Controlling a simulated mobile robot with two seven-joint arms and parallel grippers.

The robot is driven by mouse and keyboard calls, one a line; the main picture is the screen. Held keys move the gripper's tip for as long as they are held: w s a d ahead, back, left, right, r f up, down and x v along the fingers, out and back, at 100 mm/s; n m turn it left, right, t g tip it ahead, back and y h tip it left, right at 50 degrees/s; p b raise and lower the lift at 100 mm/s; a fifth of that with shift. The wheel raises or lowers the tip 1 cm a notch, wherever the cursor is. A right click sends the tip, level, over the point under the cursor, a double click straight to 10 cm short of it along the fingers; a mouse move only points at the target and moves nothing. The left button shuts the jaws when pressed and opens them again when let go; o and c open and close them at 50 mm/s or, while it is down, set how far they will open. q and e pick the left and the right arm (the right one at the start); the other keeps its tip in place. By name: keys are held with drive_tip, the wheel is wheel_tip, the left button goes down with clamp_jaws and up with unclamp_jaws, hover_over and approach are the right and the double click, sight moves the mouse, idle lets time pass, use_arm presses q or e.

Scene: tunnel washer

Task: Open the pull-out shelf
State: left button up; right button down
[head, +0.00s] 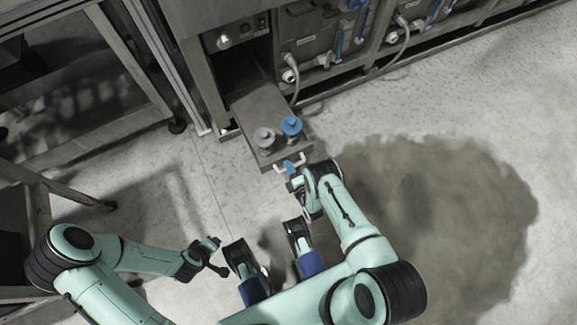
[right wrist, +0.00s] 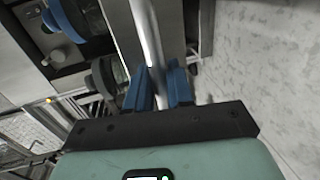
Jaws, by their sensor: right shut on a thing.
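The pull-out shelf (head: 262,103) is a grey metal slab sticking out of a dark opening in the machine. A grey-lidded canister (head: 264,139) and a blue-capped canister (head: 291,127) stand on its front end. The shelf's pale bar handle (head: 279,169) is at its front edge. My right gripper (head: 290,169) is shut on this handle. In the right wrist view the handle bar (right wrist: 147,38) runs between the blue fingers of my right gripper (right wrist: 159,88). My left gripper (head: 217,255) is open and empty, low over the floor, away from the shelf.
The washer's grey cabinets (head: 311,38), with hoses and blue pipes, line the back. A metal frame stand (head: 120,60) is at the left. A brown wet patch (head: 440,215) covers the floor at the right. Pale floor (head: 190,170) is clear left of the shelf.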

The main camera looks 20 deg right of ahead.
use_arm(q)
drive_tip(key=shift+s+r, duration=0.1)
drive_tip(key=shift+s, duration=0.1)
use_arm(e)
drive_tip(key=shift+s, duration=0.35)
drive_tip(key=shift+d, duration=0.1)
drive_tip(key=c, duration=1.1)
unclamp_jaws()
drive_tip(key=shift+c, duration=0.2)
drive_tip(key=shift+s, duration=0.1)
use_arm(q)
drive_tip(key=s+d+r+g+h+p, duration=0.1)
drive_tip(key=s+d+r+g+p, duration=0.1)
drive_tip(key=s, duration=0.4)
wheel_tip(320, 180, up, 2)
drive_tip(key=shift+d+r+p, duration=0.15)
drive_tip(key=shift+d+p, duration=0.45)
drive_tip(key=shift+p, duration=0.45)
use_arm(e)
drive_tip(key=v, duration=1.3)
drive_tip(key=shift+s, duration=0.1)
